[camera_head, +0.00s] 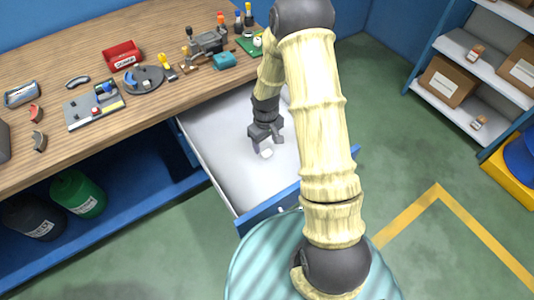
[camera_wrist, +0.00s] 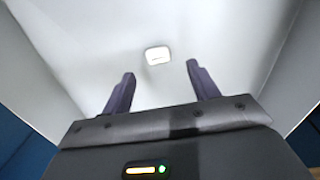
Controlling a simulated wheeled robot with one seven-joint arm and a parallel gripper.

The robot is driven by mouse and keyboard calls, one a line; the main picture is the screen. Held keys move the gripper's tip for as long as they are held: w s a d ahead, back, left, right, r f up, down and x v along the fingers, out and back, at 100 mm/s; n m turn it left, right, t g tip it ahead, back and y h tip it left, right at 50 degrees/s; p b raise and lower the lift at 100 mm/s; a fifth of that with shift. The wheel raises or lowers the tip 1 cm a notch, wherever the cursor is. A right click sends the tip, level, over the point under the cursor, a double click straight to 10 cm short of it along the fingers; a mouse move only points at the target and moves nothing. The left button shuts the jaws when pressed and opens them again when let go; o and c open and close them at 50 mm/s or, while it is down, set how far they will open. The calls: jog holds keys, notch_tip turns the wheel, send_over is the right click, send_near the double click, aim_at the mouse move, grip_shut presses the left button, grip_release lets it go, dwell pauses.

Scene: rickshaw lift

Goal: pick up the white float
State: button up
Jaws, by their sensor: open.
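The white float (camera_wrist: 158,55) is a small, pale, rounded block on the light floor of the open drawer (camera_head: 225,148). It also shows in the head view (camera_head: 267,153), just below my gripper (camera_head: 266,143). In the wrist view my gripper (camera_wrist: 160,72) is open, with its two dark fingers apart and nothing between them. The float lies beyond the fingertips, roughly midway between them, and appears apart from them. My arm hides part of the drawer's right side in the head view.
The drawer's blue front panel (camera_head: 275,206) and side walls border the space around my gripper. The wooden workbench (camera_head: 180,93) with several tools stands behind and left. A shelf (camera_head: 470,88) with boxes stands at the right. The drawer floor around the float looks clear.

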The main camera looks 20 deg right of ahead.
aim_at(267, 152)
jog(key=f, duration=0.5)
jog(key=shift+s+d, duration=0.1)
jog(key=shift+d, duration=0.1)
jog(key=c, duration=1.1)
jog(key=shift+o, duration=0.2)
jog(key=shift+r, duration=0.1)
notch_tip(267, 152, up, 10)
